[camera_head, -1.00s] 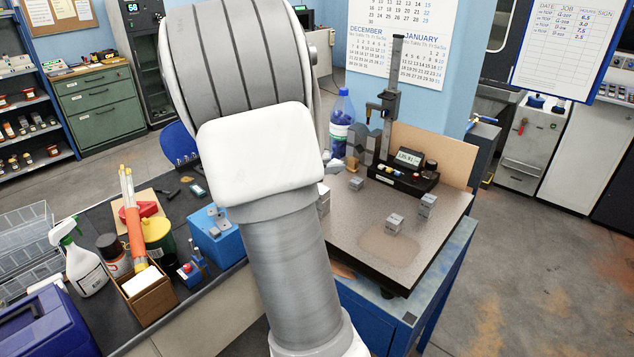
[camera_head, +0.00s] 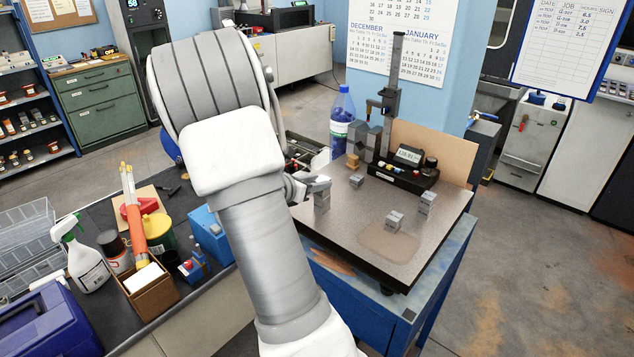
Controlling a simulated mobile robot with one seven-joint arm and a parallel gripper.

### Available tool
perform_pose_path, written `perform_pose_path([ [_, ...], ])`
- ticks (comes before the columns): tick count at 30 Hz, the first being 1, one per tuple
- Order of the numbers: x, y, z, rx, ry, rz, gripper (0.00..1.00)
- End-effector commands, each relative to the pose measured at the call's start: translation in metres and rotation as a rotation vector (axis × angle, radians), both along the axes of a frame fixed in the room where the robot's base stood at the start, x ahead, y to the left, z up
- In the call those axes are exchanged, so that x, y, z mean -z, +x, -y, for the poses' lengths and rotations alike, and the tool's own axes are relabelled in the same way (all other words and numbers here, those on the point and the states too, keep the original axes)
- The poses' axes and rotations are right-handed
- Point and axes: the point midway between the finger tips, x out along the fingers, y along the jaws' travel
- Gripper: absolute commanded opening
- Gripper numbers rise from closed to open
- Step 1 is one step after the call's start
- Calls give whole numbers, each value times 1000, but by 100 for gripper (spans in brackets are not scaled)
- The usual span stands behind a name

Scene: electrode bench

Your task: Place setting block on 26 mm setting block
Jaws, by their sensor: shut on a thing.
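My gripper (camera_head: 318,186) is at the left part of the grey surface plate (camera_head: 340,231). It is shut on a setting block, which is mostly hidden by the fingers. A grey block (camera_head: 322,204) shows directly below the fingertips; I cannot tell whether it is the held block or one standing beneath it. Other grey blocks stand on the plate: a low one (camera_head: 356,182) toward the back, one (camera_head: 394,221) near the middle front, and a taller one or stack (camera_head: 427,203) at the right. No size marking is readable, so I cannot tell which is the 26 mm block.
A height gauge (camera_head: 393,100) stands at the plate's back beside a digital readout box (camera_head: 405,168). A blue-capped bottle (camera_head: 342,120) is at the back left. The left bench holds a spray bottle (camera_head: 85,262) and a cardboard box (camera_head: 148,292). The plate's front middle is clear.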

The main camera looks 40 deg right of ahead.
Motion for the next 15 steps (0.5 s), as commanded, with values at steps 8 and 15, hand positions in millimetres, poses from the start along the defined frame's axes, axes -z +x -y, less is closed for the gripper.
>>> perform_pose_path([
  [8, 1, 0, 0, 0, 0, 0, 67],
  [15, 1, 0, 0, 0, 0, 0, 67],
])
